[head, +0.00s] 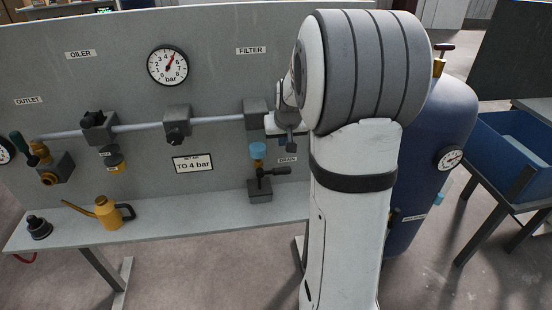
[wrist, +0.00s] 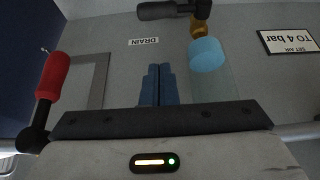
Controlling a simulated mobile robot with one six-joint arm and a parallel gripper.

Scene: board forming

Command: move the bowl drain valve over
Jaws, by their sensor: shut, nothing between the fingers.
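The bowl drain valve (head: 268,172) hangs under the filter bowl (head: 258,150), above a grey block on the bench. It has a black lever pointing right, toward the DRAIN label (head: 287,160). In the wrist view, which is upside down, the black lever (wrist: 160,11) and brass body show at the top edge beside the cyan bowl bottom (wrist: 207,53). My gripper (wrist: 159,70) is shut and empty, its blue fingers together beside the bowl. It appears apart from the lever. My arm hides much of it in the head view.
A red-handled lever (wrist: 55,77) stands close beside my gripper in the wrist view. The panel holds a gauge (head: 168,65) and a pipe with several fittings. A yellow oil can (head: 107,212) stands on the bench (head: 190,222). A blue tank (head: 440,130) is at right.

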